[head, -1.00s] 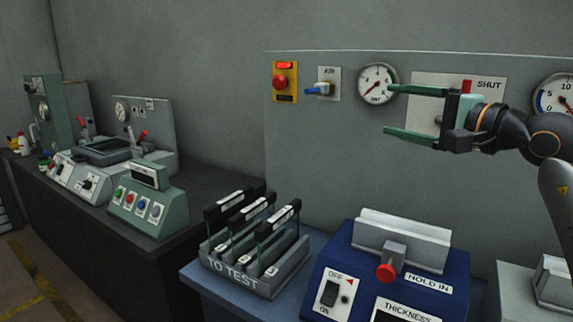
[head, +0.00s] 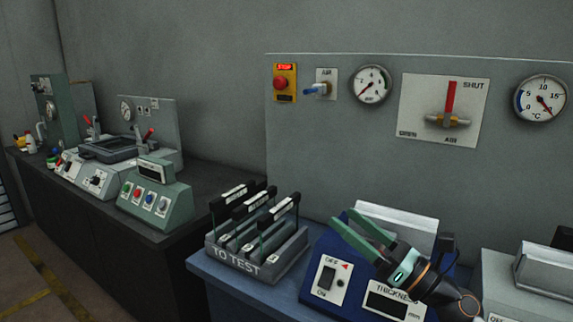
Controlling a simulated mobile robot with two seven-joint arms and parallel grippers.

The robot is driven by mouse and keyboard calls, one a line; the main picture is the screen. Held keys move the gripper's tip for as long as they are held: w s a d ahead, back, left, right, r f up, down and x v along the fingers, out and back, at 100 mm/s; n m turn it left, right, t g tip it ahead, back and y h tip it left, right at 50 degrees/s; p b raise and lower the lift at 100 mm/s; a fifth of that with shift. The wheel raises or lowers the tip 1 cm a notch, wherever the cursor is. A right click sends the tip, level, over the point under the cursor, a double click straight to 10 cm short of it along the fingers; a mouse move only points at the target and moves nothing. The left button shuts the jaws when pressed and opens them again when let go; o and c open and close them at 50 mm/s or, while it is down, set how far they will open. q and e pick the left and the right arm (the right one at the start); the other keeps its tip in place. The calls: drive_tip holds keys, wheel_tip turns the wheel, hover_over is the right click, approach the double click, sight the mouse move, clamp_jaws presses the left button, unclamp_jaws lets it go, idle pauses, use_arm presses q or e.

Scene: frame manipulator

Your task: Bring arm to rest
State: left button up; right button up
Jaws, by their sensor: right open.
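My right gripper (head: 362,232) has green fingers spread apart with nothing between them. It is over the blue thickness device (head: 341,262) on the bench, pointing up and to the left. Its wrist hides part of the device's front and the area of the device's red knob. My right arm comes in from the bottom right. My left gripper is not in view.
A "TO TEST" rack (head: 236,262) with several black-topped frames stands left of the device. The wall panel carries a red stop button (head: 284,84), a blue air lever (head: 316,89), a valve with a red handle (head: 451,97) and gauges. A grey machine (head: 500,265) stands at right.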

drive_tip(key=s+d+f+m+t+h, duration=0.15)
drive_tip(key=f+m+h, duration=0.25)
drive_tip(key=f+m, duration=0.45)
drive_tip(key=s+d+f+m+h, duration=0.2)
drive_tip(key=s+f+m+h, duration=0.15)
drive_tip(key=f+m, duration=0.55)
drive_tip(key=s+d+f+m+t+h, duration=0.15)
drive_tip(key=f+m+h, duration=0.25)
drive_tip(key=f+m, duration=0.45)
drive_tip(key=s+f+m+g+h+p, duration=0.1)
drive_tip(key=s+f+m+g+h, duration=0.1)
drive_tip(key=s+f+m+g, duration=0.6)
drive_tip(key=s+f+m, duration=0.7)
drive_tip(key=s+f, duration=0.3)
drive_tip(key=s, duration=0.3)
drive_tip(key=shift+g, duration=0.4)
drive_tip(key=shift+f+h, duration=0.1)
drive_tip(key=shift+h, duration=0.15)
